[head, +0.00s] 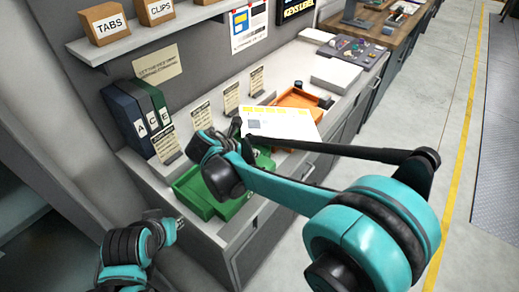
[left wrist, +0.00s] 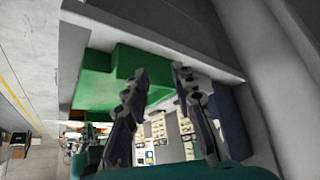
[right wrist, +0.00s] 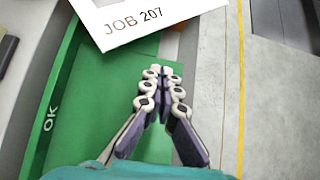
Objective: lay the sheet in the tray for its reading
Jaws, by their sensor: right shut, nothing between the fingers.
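The sheet (head: 280,122) is white with print and a yellow patch. In the head view it lies across the near edge of the orange tray (head: 297,97), towards the green tray (head: 185,188). In the right wrist view the sheet (right wrist: 150,18) reads "JOB 207" and covers the far end of the green tray (right wrist: 50,122), marked "OK". My right gripper (right wrist: 163,75) is shut and empty above the green tray, just short of the sheet. My left gripper (left wrist: 157,75) is open and empty, low in front of the counter. My right arm hides part of the green tray.
Binders (head: 140,118) and several small cards stand along the counter's back. A shelf (head: 140,38) with labelled boxes hangs above. A white paper stack (head: 338,70) lies beyond the orange tray. The floor to the right is clear.

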